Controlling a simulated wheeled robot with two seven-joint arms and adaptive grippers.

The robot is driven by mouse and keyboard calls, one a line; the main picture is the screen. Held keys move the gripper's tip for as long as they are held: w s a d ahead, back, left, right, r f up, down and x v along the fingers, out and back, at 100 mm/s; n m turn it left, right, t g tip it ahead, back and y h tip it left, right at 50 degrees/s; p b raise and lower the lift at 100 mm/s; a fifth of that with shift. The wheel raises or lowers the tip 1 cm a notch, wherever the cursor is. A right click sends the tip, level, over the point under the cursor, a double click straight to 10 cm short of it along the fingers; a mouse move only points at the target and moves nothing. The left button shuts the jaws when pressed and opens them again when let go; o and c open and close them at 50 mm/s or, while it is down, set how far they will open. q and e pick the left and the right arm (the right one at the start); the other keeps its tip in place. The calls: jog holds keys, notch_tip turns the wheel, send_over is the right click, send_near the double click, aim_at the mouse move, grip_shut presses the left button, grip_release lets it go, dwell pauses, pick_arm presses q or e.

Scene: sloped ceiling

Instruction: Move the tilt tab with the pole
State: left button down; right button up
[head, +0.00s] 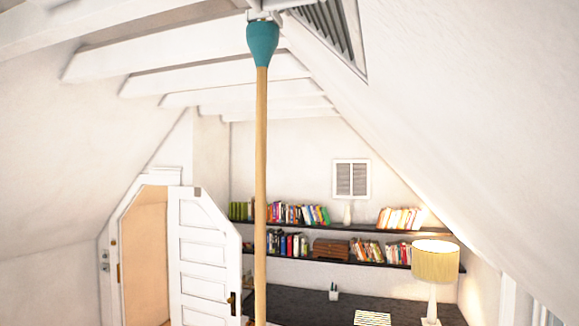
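A wooden pole (261,180) with a teal head (263,44) stands nearly upright in the middle of the head view. Its lower end runs out of the bottom of the picture. The teal head is up at a small pale metal fitting (262,15) at the top edge, beside a slatted vent (328,32) in the sloped ceiling. I cannot tell whether the head touches the fitting or which part of it is the tilt tab. Neither of my grippers shows, so what holds the pole is hidden.
White beams (215,85) cross the ceiling. A white door (205,258) stands open at the left. Bookshelves (350,232) line the back wall above a dark desk (290,303). A lit lamp (435,263) stands at the right. The air around the pole looks clear.

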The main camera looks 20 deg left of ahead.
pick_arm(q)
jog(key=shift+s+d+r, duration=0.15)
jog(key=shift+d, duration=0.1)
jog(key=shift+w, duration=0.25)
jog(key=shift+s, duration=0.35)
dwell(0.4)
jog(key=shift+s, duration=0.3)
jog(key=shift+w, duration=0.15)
